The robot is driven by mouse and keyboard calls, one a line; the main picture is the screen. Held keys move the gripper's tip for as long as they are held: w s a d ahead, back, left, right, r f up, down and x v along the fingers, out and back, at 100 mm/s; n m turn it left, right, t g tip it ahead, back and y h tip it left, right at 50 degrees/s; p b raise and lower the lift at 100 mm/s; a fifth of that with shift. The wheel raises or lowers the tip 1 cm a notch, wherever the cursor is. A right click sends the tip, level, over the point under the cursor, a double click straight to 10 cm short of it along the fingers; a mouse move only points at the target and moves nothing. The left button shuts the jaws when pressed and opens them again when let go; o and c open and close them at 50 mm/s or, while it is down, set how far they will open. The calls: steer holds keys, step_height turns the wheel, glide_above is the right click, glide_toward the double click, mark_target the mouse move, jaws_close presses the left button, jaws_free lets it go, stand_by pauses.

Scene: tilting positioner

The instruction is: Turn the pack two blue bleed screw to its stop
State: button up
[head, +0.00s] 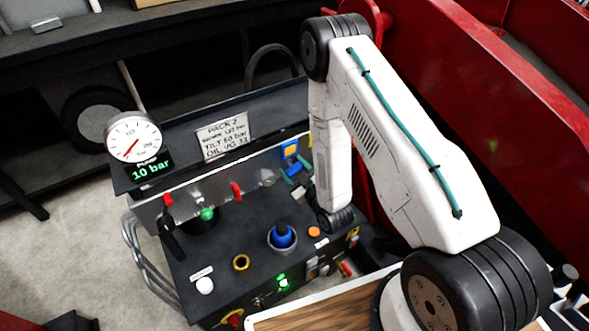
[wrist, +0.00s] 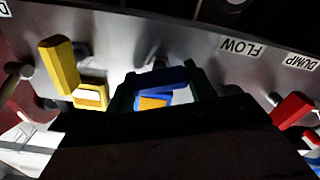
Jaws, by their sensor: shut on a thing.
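The pack two blue bleed screw (wrist: 168,77) shows in the wrist view as a blue bar on the grey panel. My gripper (wrist: 160,88) has its dark green fingers on either side of the bar and is shut on it. A blue tag with an orange middle (wrist: 153,101) sits beside the bar. In the head view my gripper (head: 296,178) is at the right end of the pack's upright panel, below the blue tag (head: 290,150). The fingertips and the screw are small and partly hidden there. The screw's exact angle cannot be told.
A yellow handle (wrist: 60,65) stands left of my gripper in the wrist view, a red handle (wrist: 292,110) to the right. The gauge (head: 133,138) reads 10 bar.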

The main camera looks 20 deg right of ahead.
steer(key=shift+n, duration=0.6)
steer(key=o, duration=1)
